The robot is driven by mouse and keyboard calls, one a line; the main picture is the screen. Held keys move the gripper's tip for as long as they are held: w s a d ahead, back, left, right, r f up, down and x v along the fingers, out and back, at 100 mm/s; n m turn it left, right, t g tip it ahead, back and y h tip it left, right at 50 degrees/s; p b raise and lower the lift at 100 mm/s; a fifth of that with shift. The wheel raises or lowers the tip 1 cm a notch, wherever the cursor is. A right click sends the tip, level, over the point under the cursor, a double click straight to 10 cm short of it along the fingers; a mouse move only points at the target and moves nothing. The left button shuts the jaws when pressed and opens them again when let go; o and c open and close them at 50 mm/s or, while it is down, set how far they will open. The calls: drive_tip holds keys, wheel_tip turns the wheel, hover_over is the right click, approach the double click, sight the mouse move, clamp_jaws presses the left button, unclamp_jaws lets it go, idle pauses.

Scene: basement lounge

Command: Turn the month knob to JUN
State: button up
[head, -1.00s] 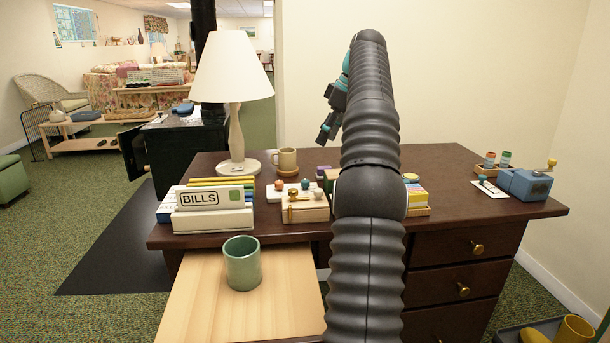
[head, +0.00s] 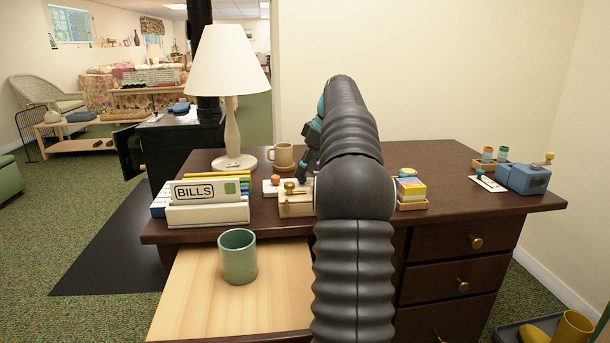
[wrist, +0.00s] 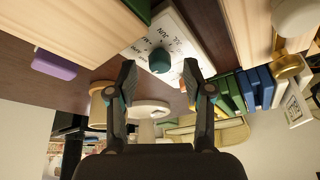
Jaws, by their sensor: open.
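The month knob (wrist: 160,62) is a small teal round knob on a white dial plate (wrist: 188,40) with month lettering around it; JUN can be read near it in the wrist view. Which month it points to I cannot tell. My gripper (wrist: 160,80) is open, one dark fingertip to each side of the knob in the picture, with visible gaps; I cannot tell its exact depth. In the head view my gripper (head: 307,165) is low over the desk, partly behind my arm, which hides the dial.
A wooden block with a brass knob (head: 297,205) and a tan mug (head: 282,155) are close by. The BILLS file box (head: 209,213) and lamp (head: 231,140) stand to the left. A green cup (head: 238,256) stands in front.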

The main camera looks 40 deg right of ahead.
drive_tip(key=shift+w+a+f, duration=0.1)
drive_tip(key=shift+w+f, duration=0.1)
drive_tip(key=shift+f, duration=0.3)
clamp_jaws()
